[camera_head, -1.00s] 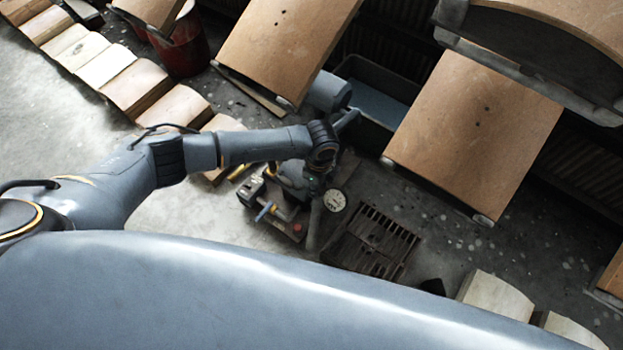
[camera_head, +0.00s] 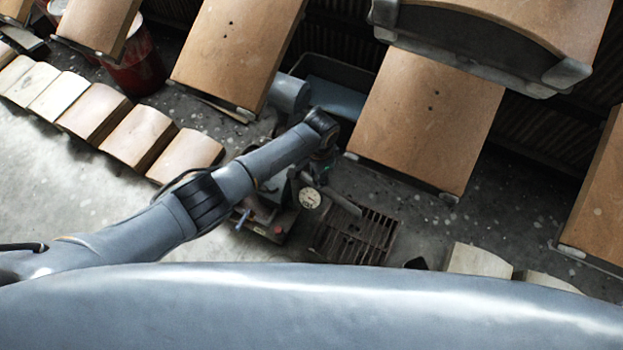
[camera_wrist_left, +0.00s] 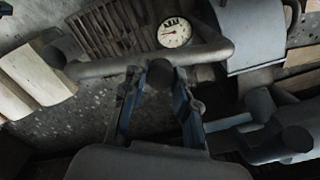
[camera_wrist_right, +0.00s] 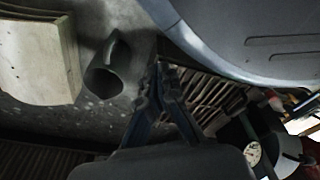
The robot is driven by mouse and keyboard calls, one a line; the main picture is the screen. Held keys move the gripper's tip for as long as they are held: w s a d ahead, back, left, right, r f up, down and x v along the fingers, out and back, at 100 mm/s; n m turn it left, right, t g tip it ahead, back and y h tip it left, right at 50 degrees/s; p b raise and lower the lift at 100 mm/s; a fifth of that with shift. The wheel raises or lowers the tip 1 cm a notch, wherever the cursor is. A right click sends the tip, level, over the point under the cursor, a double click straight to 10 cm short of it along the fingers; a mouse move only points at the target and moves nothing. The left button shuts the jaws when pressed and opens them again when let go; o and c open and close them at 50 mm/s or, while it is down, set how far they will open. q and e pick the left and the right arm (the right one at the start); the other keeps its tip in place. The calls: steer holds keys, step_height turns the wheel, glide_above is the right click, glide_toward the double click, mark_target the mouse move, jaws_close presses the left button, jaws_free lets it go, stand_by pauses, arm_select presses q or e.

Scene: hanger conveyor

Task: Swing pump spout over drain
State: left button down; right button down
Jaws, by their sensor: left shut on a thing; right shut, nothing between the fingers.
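The pump (camera_head: 262,215) stands on the floor left of centre in the head view, with a round white gauge (camera_head: 310,198). Its grey spout (camera_head: 343,203) points right, its tip over the upper edge of the slotted drain grate (camera_head: 356,238). In the left wrist view my left gripper (camera_wrist_left: 160,85) is shut on the spout pipe (camera_wrist_left: 110,68). The gauge (camera_wrist_left: 174,32) and the drain (camera_wrist_left: 115,32) lie beyond it. My right gripper (camera_wrist_right: 165,78) is shut and empty, seen only in its wrist view, with the drain (camera_wrist_right: 215,95) behind it.
Wooden panels (camera_head: 428,115) hang from the conveyor above and behind the pump. A grey trough (camera_head: 335,90) and a red bucket (camera_head: 136,65) stand at the back. Wooden blocks (camera_head: 137,137) line the left floor. A dark hollow object (camera_wrist_right: 105,78) lies near the right gripper.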

arm_select(q)
steer(key=shift+w+d+n, duration=0.5)
steer(key=shift+w+n, duration=0.05)
steer(key=shift+n, duration=0.35)
steer(key=shift+w+d+n+b, duration=0.1)
steer(key=shift+w+n+b, duration=0.2)
arm_select(e)
steer(key=shift+w+r, duration=0.85)
steer(key=shift+w, duration=0.2)
steer(key=shift+s, duration=0.1)
arm_select(q)
steer(key=c, duration=1)
jaws_free()
steer(key=shift+r, duration=0.1)
arm_select(e)
steer(key=shift+s+a+f, duration=0.1)
steer(key=shift+s+a, duration=0.1)
arm_select(q)
step_height(320, 180, up, 12)
steer(key=shift+f, duration=0.1)
arm_select(e)
steer(key=shift+w+d, duration=0.1)
steer(key=shift+w, duration=0.05)
